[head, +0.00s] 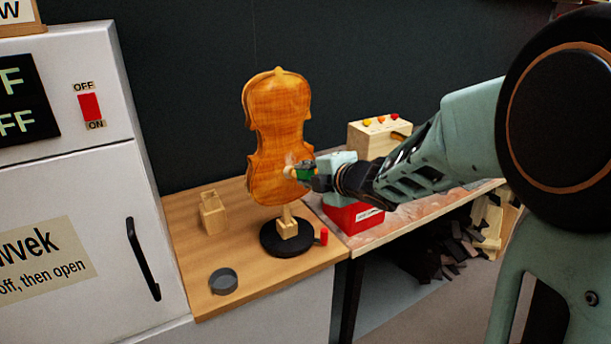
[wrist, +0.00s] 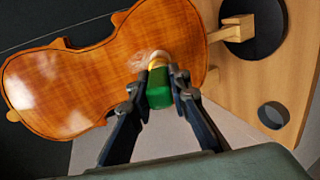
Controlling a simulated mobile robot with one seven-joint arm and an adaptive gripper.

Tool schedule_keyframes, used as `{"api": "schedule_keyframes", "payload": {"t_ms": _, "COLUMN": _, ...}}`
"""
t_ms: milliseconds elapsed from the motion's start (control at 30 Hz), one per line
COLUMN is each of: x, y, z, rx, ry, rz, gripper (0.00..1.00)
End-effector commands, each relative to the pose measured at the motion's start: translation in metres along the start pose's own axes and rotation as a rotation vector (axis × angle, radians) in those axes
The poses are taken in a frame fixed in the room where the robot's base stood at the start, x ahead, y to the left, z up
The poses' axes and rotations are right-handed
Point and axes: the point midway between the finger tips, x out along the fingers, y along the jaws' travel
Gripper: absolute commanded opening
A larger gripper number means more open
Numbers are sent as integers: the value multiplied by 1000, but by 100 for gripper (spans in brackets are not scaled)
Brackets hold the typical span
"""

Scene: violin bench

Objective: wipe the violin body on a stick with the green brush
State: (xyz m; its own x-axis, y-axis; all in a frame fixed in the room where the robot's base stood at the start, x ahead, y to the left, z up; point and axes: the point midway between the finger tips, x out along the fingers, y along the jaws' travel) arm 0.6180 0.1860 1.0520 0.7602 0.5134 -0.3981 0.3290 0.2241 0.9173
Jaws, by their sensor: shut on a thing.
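The violin body (head: 276,110) is orange-brown wood and stands upright on a stick in a round black base (head: 270,240). It also fills the upper left of the wrist view (wrist: 70,85). My gripper (head: 309,173) is at the right side of its lower half. In the wrist view my gripper (wrist: 160,85) is shut on the green brush (wrist: 159,90). The brush's pale tip is at the violin's surface and seems to touch it. A whitish hazy patch (wrist: 150,58) shows on the wood around the tip.
A small wooden holder (head: 213,213) and a grey round dish (head: 223,281) are on the wooden bench (head: 190,255). A red box (head: 354,216) and a wooden box with coloured knobs (head: 370,140) stand right. A white cabinet (head: 60,170) is left.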

Motion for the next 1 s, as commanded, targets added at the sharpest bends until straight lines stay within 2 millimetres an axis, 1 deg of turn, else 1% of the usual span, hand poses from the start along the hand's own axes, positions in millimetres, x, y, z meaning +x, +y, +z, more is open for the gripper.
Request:
{"api": "schedule_keyframes", "payload": {"t_ms": 33, "x": -1, "y": 4, "z": 0, "rx": 0, "ry": 0, "rz": 2, "gripper": 0}}
{"api": "schedule_keyframes", "payload": {"t_ms": 167, "x": -2, "y": 7, "z": 0, "rx": -1, "ry": 0, "rz": 2, "gripper": 0}}
{"api": "schedule_keyframes", "payload": {"t_ms": 433, "x": -11, "y": 30, "z": 0, "rx": -2, "ry": 1, "rz": 4, "gripper": 0}}
{"api": "schedule_keyframes", "payload": {"t_ms": 667, "x": -12, "y": 34, "z": 0, "rx": -1, "ry": 1, "rz": 3, "gripper": 0}}
{"api": "schedule_keyframes", "payload": {"t_ms": 900, "x": -20, "y": 54, "z": 0, "rx": -1, "ry": 1, "rz": 3, "gripper": 0}}
{"api": "schedule_keyframes", "payload": {"t_ms": 1000, "x": -23, "y": 59, "z": 0, "rx": -1, "ry": 1, "rz": 2, "gripper": 0}}
